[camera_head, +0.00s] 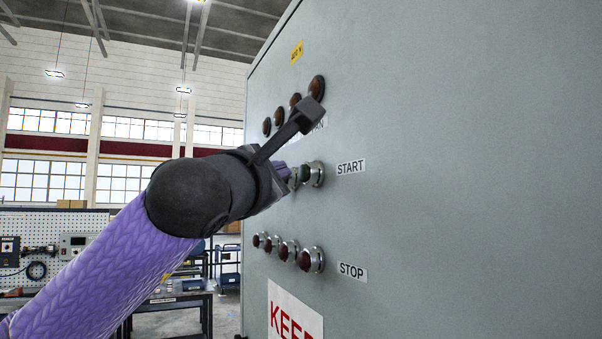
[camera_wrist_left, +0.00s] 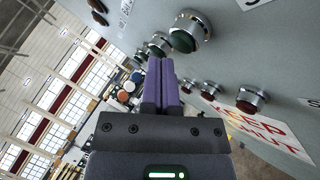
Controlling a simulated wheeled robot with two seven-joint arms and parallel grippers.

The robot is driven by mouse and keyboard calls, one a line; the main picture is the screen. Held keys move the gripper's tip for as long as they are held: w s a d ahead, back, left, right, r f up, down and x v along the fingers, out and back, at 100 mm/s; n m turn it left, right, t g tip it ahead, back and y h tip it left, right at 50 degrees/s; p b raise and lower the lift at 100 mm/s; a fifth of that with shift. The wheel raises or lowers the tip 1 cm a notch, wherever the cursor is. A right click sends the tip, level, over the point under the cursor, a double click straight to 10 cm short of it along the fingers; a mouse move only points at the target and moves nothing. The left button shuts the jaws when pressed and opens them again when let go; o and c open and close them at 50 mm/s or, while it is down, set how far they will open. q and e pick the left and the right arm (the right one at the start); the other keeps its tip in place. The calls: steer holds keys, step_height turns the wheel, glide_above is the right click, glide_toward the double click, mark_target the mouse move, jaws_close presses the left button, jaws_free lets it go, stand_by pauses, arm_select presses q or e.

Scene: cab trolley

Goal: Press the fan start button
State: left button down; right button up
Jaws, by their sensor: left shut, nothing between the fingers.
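A grey cabinet panel (camera_head: 430,120) fills the right of the head view. Its START row has green buttons in metal collars; the nearest (camera_head: 314,174) is beside the START label (camera_head: 351,167), and it also shows in the left wrist view (camera_wrist_left: 186,38). A label ending in "AN" (camera_head: 320,124) sits under the nearest lamp, partly hidden by my wrist camera arm. My left gripper (camera_head: 284,172) is shut and empty, its purple fingers (camera_wrist_left: 160,82) close to the START row. Farther green buttons are partly hidden behind it; I cannot tell whether the fingers touch one.
A STOP row of red buttons (camera_head: 310,260) is below, with several amber lamps (camera_head: 317,88) above. A red-lettered sign (camera_head: 294,312) is low on the panel. A pegboard and workbench (camera_head: 180,298) stand in the background at left.

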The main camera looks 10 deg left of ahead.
stand_by(0.3)
arm_select(q)
steer(key=shift+w+d, duration=0.2)
steer(key=shift+d, duration=0.2)
steer(key=shift+w+d, duration=0.25)
steer(key=shift+d, duration=0.05)
stand_by(0.7)
steer(key=shift+s+a, duration=0.1)
steer(key=shift+s+a+b, duration=0.4)
steer(key=shift+a+b, duration=0.05)
steer(key=shift+a, duration=0.15)
steer(key=s+a+b, duration=0.1)
steer(key=a, duration=0.1)
steer(key=s+a+b, duration=0.1)
steer(key=a, duration=0.1)
steer(key=shift+s, duration=0.4)
